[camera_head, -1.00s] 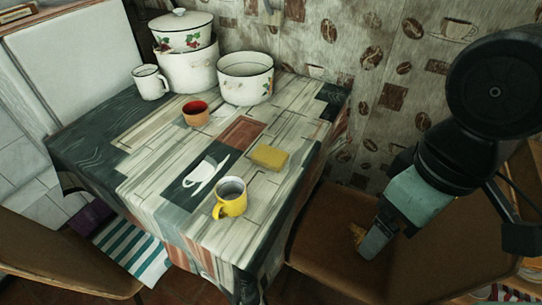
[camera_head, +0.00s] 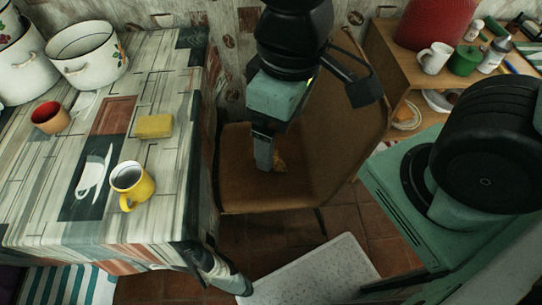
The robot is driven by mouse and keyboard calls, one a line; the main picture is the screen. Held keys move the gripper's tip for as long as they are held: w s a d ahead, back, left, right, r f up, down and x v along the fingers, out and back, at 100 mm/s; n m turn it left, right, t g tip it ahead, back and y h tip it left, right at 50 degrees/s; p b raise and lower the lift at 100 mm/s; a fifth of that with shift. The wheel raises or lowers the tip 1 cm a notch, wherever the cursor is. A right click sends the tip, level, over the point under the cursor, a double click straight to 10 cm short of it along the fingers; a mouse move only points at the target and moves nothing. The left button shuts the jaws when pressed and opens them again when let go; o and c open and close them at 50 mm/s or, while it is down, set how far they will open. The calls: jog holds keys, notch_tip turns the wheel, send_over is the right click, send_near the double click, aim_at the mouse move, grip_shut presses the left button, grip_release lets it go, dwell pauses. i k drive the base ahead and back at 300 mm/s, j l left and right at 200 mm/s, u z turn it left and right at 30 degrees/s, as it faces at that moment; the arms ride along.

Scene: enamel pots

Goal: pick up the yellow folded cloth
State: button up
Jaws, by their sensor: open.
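A yellow, flat, block-like piece (camera_head: 154,126) lies on the patterned tablecloth near the table's right edge; it looks like a folded cloth or a sponge. My gripper (camera_head: 264,160) points down over the brown chair seat, to the right of the table and well apart from that yellow piece. It is open, though its fingers overlap in this view.
A yellow mug (camera_head: 132,187), a red-orange cup (camera_head: 50,117) and white enamel pots (camera_head: 87,58) stand on the table (camera_head: 155,220). The chair (camera_head: 240,190) stands beside it. A wooden shelf (camera_head: 398,62) at the right holds a white mug and jars.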

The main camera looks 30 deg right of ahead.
aim_at(157, 126)
jog(key=i+j+u, duration=0.1)
jog(key=u, duration=0.3)
jog(key=i+j+u, duration=0.1)
jog(key=u, duration=0.25)
jog(key=i+j+u, duration=0.1)
jog(key=u, duration=0.3)
jog(key=i+j+u, duration=0.1)
jog(key=u, duration=0.25)
